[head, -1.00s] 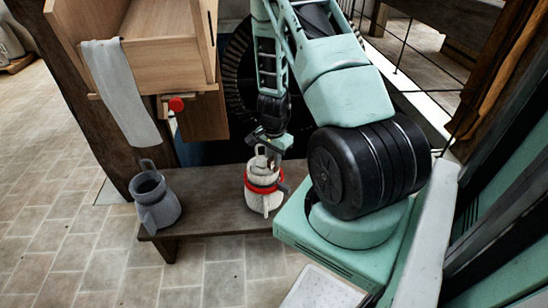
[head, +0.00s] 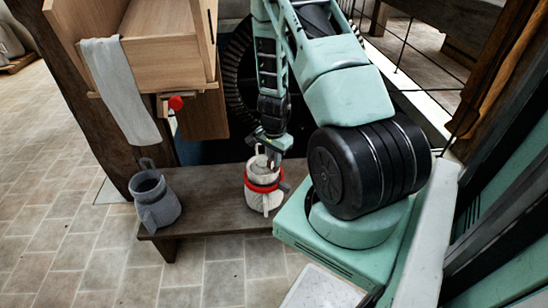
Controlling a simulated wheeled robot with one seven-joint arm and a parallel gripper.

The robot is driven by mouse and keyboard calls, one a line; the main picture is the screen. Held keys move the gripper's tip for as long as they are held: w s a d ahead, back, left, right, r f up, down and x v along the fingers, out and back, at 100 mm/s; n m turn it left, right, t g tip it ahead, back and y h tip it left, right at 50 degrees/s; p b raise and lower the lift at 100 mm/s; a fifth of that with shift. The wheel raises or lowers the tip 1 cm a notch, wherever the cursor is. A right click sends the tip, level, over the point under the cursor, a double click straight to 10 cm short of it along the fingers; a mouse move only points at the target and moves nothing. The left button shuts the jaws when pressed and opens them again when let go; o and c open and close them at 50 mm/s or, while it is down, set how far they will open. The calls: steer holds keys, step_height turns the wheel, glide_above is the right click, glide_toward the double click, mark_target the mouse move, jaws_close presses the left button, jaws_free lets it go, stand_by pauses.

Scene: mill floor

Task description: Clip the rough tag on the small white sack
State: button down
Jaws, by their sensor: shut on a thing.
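The small white sack (head: 262,173) stands upright on a low dark bench, with a red band (head: 263,186) around its middle. A pale loop shows at its top and a pale strip hangs down its front. My gripper (head: 273,157) is directly at the top of the sack, at its right side, pointing down. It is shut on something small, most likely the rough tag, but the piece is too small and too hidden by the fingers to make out. I cannot tell whether it touches the sack.
The bench between jug and sack is clear.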

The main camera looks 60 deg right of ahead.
steer(key=shift+f+b, duration=1.2)
steer(key=shift+f, duration=0.45)
steer(key=c, duration=1.3)
jaws_free()
step_height(320, 180, up, 17)
steer(key=p, duration=0.5)
steer(key=shift+r, duration=0.2)
